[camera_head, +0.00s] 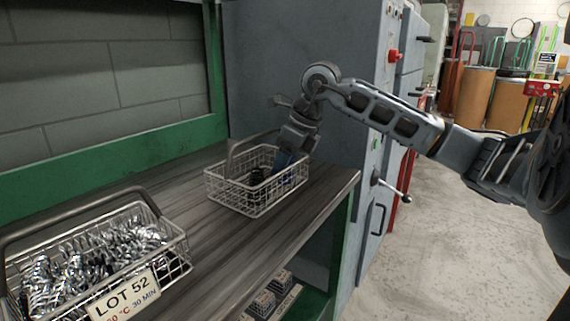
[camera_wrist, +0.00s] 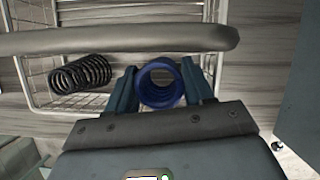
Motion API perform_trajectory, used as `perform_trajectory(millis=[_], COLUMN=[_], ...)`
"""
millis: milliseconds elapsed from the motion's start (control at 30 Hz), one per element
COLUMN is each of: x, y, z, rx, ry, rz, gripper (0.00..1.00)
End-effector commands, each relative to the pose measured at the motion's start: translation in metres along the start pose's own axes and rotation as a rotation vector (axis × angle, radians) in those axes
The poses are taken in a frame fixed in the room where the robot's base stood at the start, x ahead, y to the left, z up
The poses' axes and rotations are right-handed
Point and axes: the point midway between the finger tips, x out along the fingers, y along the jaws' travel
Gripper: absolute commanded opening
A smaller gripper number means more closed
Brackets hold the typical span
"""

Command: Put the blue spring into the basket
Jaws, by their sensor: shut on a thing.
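The blue spring (camera_wrist: 160,84) is between my gripper's two fingers in the wrist view, seen end-on. My gripper (camera_head: 285,160) is shut on it and points down at the right part of the wire basket (camera_head: 237,202) in the head view. The spring is mostly hidden by the gripper there. The basket's grey handle (camera_wrist: 120,40) crosses the wrist view in front of the fingers. A black spring (camera_wrist: 82,74) lies in the basket, left of the blue spring in the wrist view. I cannot tell whether the blue spring touches the basket floor.
A second wire basket (camera_head: 178,250) full of shiny springs, labelled LOT 52, stands at the front left of the wooden shelf (camera_head: 190,195). A grey cabinet (camera_head: 290,60) stands close behind my arm. Bare shelf lies between the baskets.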

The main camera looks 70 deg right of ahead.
Motion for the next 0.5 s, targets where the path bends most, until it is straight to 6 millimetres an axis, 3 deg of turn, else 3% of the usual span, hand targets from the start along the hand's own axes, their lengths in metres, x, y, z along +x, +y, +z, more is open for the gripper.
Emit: perform_trajectory(millis=[233, 267, 333, 500], x=[0.0056, 0.0044, 0.0042, 0.0042], y=[0.0000, 0.0001, 0.0001, 0.0001], z=[-0.0021, -0.0016, -0.0016, -0.0016], rx=[0.000, 0.000, 0.000, 0.000], ry=[-0.001, -0.001, 0.000, 0.000], rz=[-0.001, 0.000, 0.000, 0.000], gripper=[0.13, 0.55, 0.61, 0.62])
